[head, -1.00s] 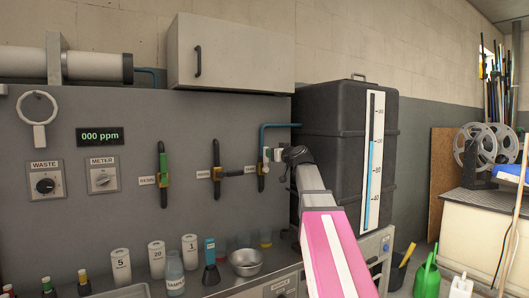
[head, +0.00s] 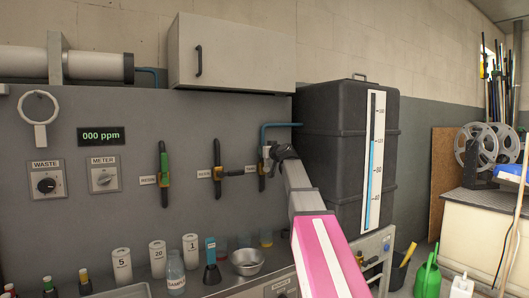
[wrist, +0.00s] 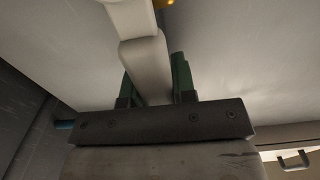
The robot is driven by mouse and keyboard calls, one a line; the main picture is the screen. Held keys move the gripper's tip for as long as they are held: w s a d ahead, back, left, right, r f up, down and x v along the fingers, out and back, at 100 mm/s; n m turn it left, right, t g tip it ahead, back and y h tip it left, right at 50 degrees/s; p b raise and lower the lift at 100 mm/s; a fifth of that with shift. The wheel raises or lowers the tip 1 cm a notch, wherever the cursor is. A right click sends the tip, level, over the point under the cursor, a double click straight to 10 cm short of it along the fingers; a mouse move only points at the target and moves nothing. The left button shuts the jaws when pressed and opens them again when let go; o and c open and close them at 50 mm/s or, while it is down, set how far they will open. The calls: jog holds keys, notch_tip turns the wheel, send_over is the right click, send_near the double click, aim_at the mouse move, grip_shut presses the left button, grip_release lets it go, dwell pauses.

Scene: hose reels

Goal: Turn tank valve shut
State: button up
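The tank valve (head: 261,184) is on the grey panel, at the right end of the row of valves beside the black tank. Its lever stands about upright, and my gripper (head: 268,153) is at its upper part. In the wrist view, my gripper (wrist: 156,85) has green fingers on either side of a light grey bar (wrist: 147,65), which looks like the valve's lever. The bar fills most of the gap and hides part of the left finger. I cannot tell whether the fingers press on it. A bit of yellow shows at the top edge.
The black tank (head: 335,150) with a level gauge (head: 373,160) stands close right of my gripper. A blue pipe (head: 280,125) runs above it. Two other valves (head: 217,168) (head: 163,165) are to the left. A bowl (head: 247,262) and bottles stand on the bench below.

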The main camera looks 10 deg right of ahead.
aim_at(276, 166)
grip_shut()
jog(key=shift+d, duration=0.15)
jog(key=shift+w+d+f+m, duration=0.55)
jog(key=shift+d+f+m, duration=0.85)
jog(key=shift+m, duration=1.6)
jog(key=shift+w+d+f+m, duration=0.5)
jog(key=shift+d+f+m, duration=0.85)
jog(key=shift+m, duration=1.65)
jog(key=shift+w+d+f+m, duration=0.55)
jog(key=shift+d+f+m, duration=0.8)
jog(key=shift+m, duration=1.65)
jog(key=shift+a+f, duration=0.25)
jog(key=shift+f, duration=0.05)
jog(key=o, duration=0.7)
grip_release()
jog(key=shift+s, duration=0.1)
